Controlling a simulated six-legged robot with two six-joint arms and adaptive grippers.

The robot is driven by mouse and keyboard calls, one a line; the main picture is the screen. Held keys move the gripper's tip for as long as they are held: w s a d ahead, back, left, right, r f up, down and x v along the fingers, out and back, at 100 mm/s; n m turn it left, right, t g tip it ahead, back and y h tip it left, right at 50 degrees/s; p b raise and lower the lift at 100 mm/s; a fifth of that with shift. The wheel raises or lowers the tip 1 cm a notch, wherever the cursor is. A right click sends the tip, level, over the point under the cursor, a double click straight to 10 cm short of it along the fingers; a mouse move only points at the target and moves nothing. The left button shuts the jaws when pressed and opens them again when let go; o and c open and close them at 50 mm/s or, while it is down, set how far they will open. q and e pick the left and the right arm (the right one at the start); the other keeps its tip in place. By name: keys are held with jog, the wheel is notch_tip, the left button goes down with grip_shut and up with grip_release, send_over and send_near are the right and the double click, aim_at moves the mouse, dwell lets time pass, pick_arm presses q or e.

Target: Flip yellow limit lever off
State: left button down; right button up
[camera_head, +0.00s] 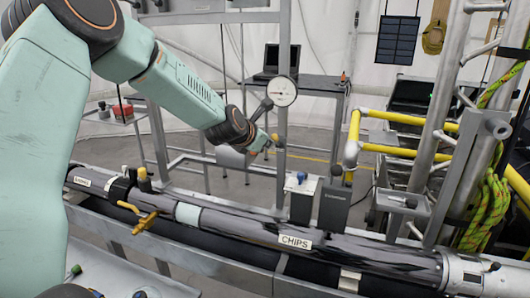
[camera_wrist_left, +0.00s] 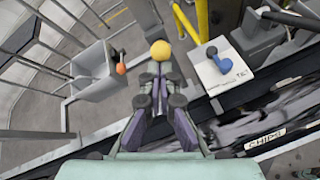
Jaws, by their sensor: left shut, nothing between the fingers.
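A yellow ball-shaped knob, likely the yellow limit lever's end (camera_wrist_left: 160,50), shows just beyond my left fingertips in the wrist view. It is a small yellow spot (camera_head: 278,140) by the gripper in the head view. My left gripper (camera_head: 264,146) is shut and empty, with its tips (camera_wrist_left: 155,78) at or just short of the knob; I cannot tell whether they touch. The lever's stem is hidden behind the fingers. My right gripper is not in view.
A white box with a blue lever (camera_wrist_left: 216,60) is right of the fingers. A grey box (camera_wrist_left: 95,72) with an orange knob (camera_wrist_left: 120,68) is left. A long dark pipe labelled CHIPS (camera_head: 345,250) runs below. A round gauge (camera_head: 282,91) stands close above the gripper.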

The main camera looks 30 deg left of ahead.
pick_arm(q)
jog(key=shift+w+a+r+b, duration=0.2)
jog(key=shift+w+r+b, duration=0.15)
jog(key=shift+w+r, duration=0.45)
jog(key=shift+w+a+r+b, duration=0.3)
jog(key=shift+w+r, duration=0.45)
jog(key=shift+w, duration=0.15)
jog(key=shift+w+a+r+b, duration=0.15)
jog(key=shift+w+r+b, duration=0.2)
jog(key=shift+w+r, duration=0.45)
jog(key=shift+w, duration=0.15)
